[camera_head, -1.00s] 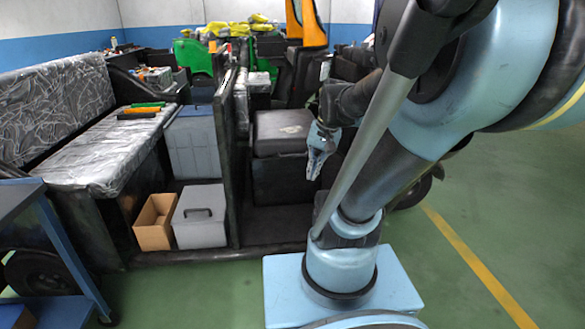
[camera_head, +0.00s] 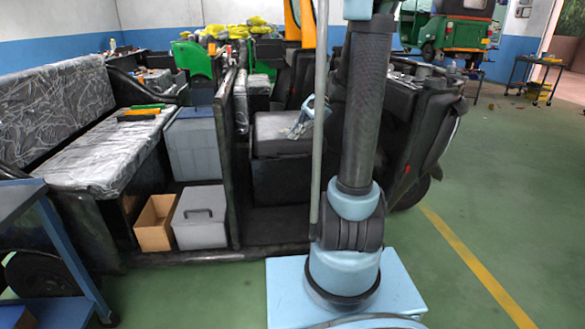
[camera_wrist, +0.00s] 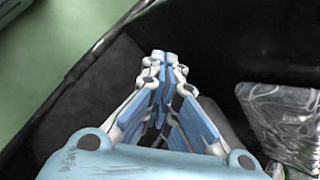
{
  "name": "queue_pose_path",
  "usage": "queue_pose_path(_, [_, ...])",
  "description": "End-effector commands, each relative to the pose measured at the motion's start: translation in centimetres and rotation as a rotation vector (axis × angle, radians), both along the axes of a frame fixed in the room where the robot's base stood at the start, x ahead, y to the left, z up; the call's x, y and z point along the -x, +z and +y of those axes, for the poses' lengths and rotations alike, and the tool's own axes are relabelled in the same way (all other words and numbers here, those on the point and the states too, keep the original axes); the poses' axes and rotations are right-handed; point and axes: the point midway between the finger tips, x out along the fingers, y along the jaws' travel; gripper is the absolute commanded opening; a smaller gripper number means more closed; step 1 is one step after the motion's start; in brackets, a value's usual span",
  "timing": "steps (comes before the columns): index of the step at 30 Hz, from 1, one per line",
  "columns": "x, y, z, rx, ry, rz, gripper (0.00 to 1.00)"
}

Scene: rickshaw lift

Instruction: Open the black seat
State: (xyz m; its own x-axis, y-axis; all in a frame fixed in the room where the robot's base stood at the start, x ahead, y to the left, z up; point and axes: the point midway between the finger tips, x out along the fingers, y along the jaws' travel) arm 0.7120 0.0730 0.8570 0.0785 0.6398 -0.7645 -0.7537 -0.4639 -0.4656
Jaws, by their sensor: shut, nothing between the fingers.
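The black seat (camera_head: 272,143) is a dark padded box-like seat in the open vehicle, left of my arm in the head view, and its lid lies flat. My gripper (camera_head: 292,133) is over the right part of the seat top, partly hidden by my arm. I cannot tell whether it touches the seat. In the wrist view my gripper (camera_wrist: 161,66) has its fingers together and empty. A dark grey surface (camera_wrist: 92,98) behind the fingers there looks like the seat.
A plastic-wrapped bench (camera_head: 95,155) stands at left, with a grey box (camera_head: 199,216) and a cardboard box (camera_head: 155,222) below. A dark upright panel (camera_head: 229,165) stands left of the seat. A blue cart (camera_head: 60,250) is front left.

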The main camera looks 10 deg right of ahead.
Motion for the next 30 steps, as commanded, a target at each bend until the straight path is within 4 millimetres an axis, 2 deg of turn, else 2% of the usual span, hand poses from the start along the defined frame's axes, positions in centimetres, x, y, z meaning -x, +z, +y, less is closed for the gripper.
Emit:
queue_pose_path(1, [-1.3, -0.2, -0.1, -0.026, -0.019, 0.018, 0.0])
queue_pose_path(6, [-5.2, -0.7, -0.4, -0.123, -0.087, 0.084, 0.0])
queue_pose_path(17, [-12.8, -3.2, -1.8, -0.322, -0.208, 0.235, 0.0])
queue_pose_path(30, [-19.9, -8.7, -5.0, -0.557, -0.304, 0.428, 0.0])
